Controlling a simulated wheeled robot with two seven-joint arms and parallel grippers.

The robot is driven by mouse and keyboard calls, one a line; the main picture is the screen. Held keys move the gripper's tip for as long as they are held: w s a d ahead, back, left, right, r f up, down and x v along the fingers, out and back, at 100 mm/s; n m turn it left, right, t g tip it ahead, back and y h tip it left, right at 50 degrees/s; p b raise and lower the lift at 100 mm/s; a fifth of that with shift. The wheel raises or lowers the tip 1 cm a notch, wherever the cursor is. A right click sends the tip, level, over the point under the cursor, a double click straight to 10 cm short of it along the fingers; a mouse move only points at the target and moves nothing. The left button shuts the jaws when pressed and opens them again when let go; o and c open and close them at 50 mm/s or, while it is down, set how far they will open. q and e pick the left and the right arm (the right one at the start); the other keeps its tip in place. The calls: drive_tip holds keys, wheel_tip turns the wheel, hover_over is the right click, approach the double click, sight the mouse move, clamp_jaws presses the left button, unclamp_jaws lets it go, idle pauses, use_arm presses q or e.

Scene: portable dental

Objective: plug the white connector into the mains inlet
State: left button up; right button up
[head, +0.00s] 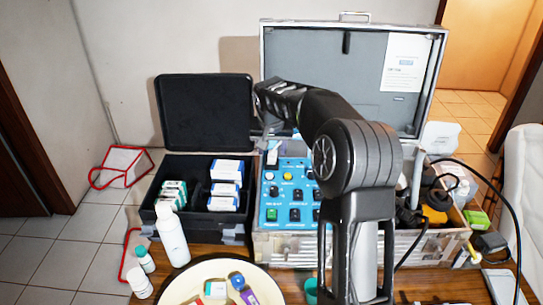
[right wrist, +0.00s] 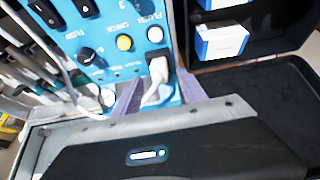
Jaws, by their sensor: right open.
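The blue control panel (head: 284,203) of the open silver case faces up in the head view; it also fills the top of the right wrist view (right wrist: 100,30). The white connector (right wrist: 157,82) is at the dark mains inlet (right wrist: 158,57) on the panel's edge, with its body over the opening. I cannot tell how deep it sits. It shows small in the head view (head: 272,157). My right gripper (right wrist: 160,88) is open, with one finger on either side of the connector; I cannot tell whether they touch it. My left gripper is out of view.
The raised lid (head: 300,60) stands behind my right arm. A black case (head: 165,205) with boxes is open to the left. A white bottle (head: 173,238) and a tray (head: 178,285) stand in front. Bottles and a black cable (head: 497,180) are at the right.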

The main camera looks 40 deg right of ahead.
sight(272, 151)
drive_tip(key=shift+v, duration=1.55)
drive_tip(key=shift+w+r, duration=0.15)
drive_tip(key=shift+r, duration=0.05)
